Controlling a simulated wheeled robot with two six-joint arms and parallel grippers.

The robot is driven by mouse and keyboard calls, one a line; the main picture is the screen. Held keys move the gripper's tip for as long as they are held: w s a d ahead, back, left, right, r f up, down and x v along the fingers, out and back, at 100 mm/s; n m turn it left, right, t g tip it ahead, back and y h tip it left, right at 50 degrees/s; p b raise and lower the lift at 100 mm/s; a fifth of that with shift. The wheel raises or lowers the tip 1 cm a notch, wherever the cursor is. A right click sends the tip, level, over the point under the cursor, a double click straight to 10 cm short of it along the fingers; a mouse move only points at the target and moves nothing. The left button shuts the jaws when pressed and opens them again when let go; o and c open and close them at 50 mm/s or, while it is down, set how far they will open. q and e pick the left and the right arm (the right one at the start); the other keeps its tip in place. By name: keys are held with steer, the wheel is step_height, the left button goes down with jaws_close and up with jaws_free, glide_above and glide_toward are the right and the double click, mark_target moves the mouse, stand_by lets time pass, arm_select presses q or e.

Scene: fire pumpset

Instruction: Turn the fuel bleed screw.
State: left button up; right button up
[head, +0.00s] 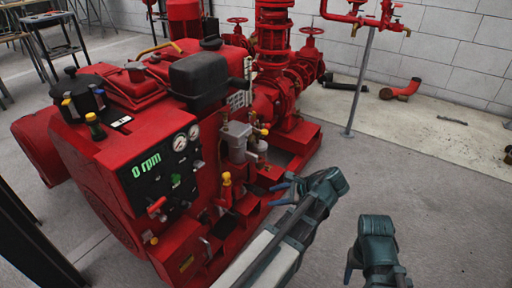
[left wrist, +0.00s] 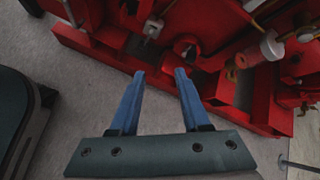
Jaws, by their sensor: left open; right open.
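The red pump engine (head: 120,160) stands left of centre in the head view. On its near side is a grey filter-like unit (head: 237,141) with a small yellow-topped fitting (head: 264,132) beside it. A red fitting with a yellow cap (head: 226,180) stands lower. I cannot tell which small part is the fuel bleed screw. My left gripper (head: 277,194) is open and empty, just right of the engine's lower side. In the left wrist view its blue fingers (left wrist: 160,75) are apart, with red base parts beyond them. My right gripper (head: 351,264) is open and empty, further right and nearer.
The control panel (head: 165,165) shows "0 rpm" and gauges. Red pump piping (head: 275,90) rises behind the filter unit. A grey pole (head: 362,75) carries red pipes. A red elbow pipe (head: 401,89) lies by the wall. The floor at right is mostly clear.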

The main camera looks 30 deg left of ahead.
arm_select(q)
steer(key=w+r+m+y, duration=0.3)
steer(key=r+m+y, duration=0.15)
steer(key=r, duration=0.25)
steer(key=m+y, duration=0.4)
steer(key=m, duration=0.1)
glide_toward(253, 139)
steer(key=shift+n+t, duration=0.25)
steer(key=shift+t, duration=0.35)
steer(key=a, duration=0.9)
steer(key=shift+w, duration=0.2)
steer(key=shift+c, duration=0.2)
jaws_close()
